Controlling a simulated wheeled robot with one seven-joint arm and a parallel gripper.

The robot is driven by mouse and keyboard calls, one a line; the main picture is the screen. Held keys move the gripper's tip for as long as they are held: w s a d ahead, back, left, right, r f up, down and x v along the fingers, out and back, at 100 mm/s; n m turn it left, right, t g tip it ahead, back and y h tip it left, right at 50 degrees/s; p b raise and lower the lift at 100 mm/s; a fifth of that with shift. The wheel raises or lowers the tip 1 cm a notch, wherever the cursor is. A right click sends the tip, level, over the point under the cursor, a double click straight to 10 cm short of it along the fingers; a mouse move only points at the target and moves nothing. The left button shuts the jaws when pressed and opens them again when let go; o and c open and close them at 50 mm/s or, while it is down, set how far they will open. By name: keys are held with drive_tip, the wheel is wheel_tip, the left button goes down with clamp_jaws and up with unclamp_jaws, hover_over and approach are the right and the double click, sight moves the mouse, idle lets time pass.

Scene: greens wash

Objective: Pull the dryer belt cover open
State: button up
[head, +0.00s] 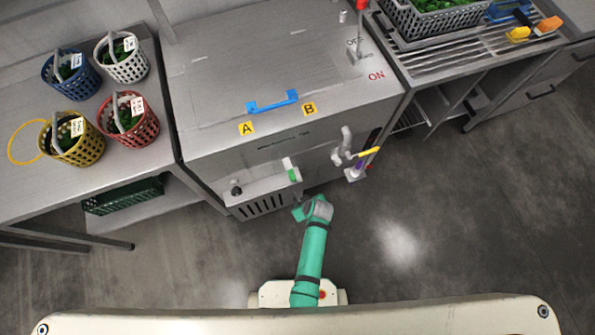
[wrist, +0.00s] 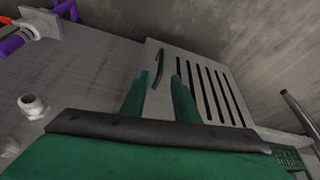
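The dryer belt cover is a grey panel with several dark slots, low on the front of the steel machine; it shows in the head view (head: 262,206) and in the wrist view (wrist: 205,85). It looks closed. A dark bar handle (wrist: 158,68) stands at the panel's left side in the wrist view. My gripper (wrist: 159,78) is open, with its two green fingers apart and pointing at the panel. The handle appears between the fingertips in the picture, seemingly beyond them; no contact is visible. In the head view my gripper (head: 298,213) is just right of the cover.
The machine top (head: 260,75) carries a blue handle (head: 273,102). Pipes and a yellow lever (head: 368,152) jut from its front at right. A table with several baskets (head: 128,118) stands at left, with a green crate (head: 124,195) below. The floor (head: 430,220) at right is clear.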

sight(297, 202)
drive_tip(key=x, duration=0.8)
drive_tip(key=shift+w+f, duration=0.1)
drive_tip(key=shift+f, duration=0.05)
drive_tip(key=shift+x, duration=0.8)
drive_tip(key=shift+a, duration=0.1)
clamp_jaws()
